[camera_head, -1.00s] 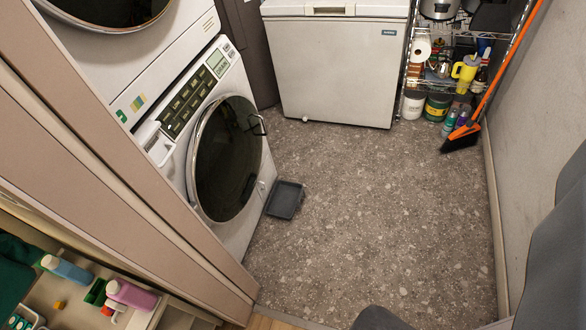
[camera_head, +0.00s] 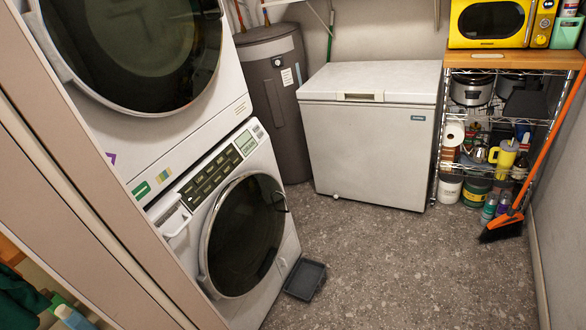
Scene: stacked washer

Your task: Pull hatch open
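A stacked washer stands at the left. Its lower unit (camera_head: 262,148) has a round dark hatch (camera_head: 246,236) with a pale rim, and the hatch looks shut. A small dark handle (camera_head: 281,201) shows at the hatch's right edge. The upper unit has a larger round dark hatch (camera_head: 135,45), cut off by the top of the picture. A detergent drawer (camera_head: 174,222) sits at the lower unit's upper left, beside the control panel (camera_head: 210,176). My gripper is not in view.
A dark tray (camera_head: 305,279) lies on the floor by the washer. A white chest freezer (camera_head: 370,150) and a grey tank (camera_head: 275,95) stand behind. A wire shelf (camera_head: 490,130) and an orange broom (camera_head: 503,226) are at the right. The speckled floor (camera_head: 420,270) between is clear.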

